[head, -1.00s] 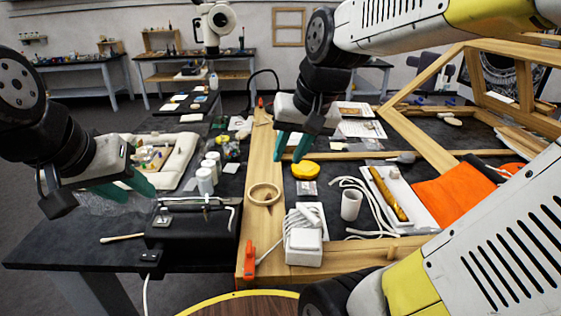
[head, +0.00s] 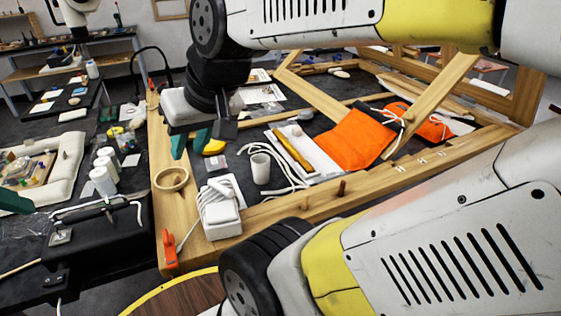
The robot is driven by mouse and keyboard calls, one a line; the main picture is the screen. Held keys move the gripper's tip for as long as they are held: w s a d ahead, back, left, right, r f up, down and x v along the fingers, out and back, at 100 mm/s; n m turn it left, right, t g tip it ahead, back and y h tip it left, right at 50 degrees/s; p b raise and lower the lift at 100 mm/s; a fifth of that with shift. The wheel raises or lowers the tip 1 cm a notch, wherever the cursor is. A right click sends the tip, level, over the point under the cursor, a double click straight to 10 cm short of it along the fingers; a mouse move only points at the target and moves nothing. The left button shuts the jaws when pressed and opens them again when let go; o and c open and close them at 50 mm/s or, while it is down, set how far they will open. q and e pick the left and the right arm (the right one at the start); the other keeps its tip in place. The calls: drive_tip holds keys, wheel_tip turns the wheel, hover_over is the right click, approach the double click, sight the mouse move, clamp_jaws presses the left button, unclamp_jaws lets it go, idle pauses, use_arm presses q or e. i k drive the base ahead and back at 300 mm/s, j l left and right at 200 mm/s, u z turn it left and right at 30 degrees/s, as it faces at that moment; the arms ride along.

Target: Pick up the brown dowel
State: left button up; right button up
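Two small brown dowels stand upright on the front beam of the wooden frame. One brown dowel (head: 341,188) is darker and taller, and the other brown dowel (head: 305,202) is shorter and to its left. I cannot tell which one is meant. My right gripper (head: 191,143) hangs over the left part of the frame with its teal fingers apart and nothing between them. It is well to the left of both dowels and behind them. My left gripper (head: 14,201) shows only as a teal piece at the left edge.
On or by the frame's left side are a tape roll (head: 171,179), a white charger with cable (head: 220,215) and an orange clamp (head: 169,249).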

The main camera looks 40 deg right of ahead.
sight(342, 184)
drive_tip(key=z, duration=2.1)
drive_tip(key=l+u, duration=0.2)
drive_tip(key=l, duration=0.1)
